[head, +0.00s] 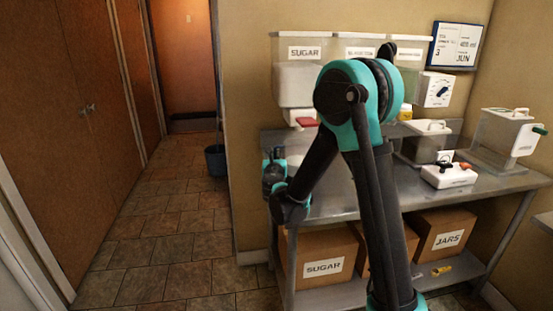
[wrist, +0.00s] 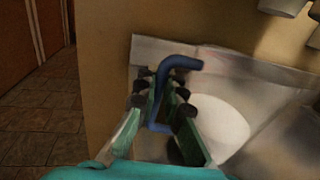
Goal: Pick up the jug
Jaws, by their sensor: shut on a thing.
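My gripper (wrist: 161,95) is in the wrist view, with green fingers and dark pads. It is shut on the blue handle of the jug (wrist: 178,64), with one finger on each side of the handle. The handle bends to the right at its top. A pale round shape lies right of the fingers; I cannot tell whether it is part of the jug. In the head view my arm hides the fingertips and the jug.
The steel table (head: 462,190) carries a white box with an orange knob (head: 449,175) and a clear container (head: 497,135). Sugar (head: 325,268) and jars (head: 446,236) boxes sit below. A dark bucket (head: 216,160) stands on the floor at left. The floor before the cupboards is clear.

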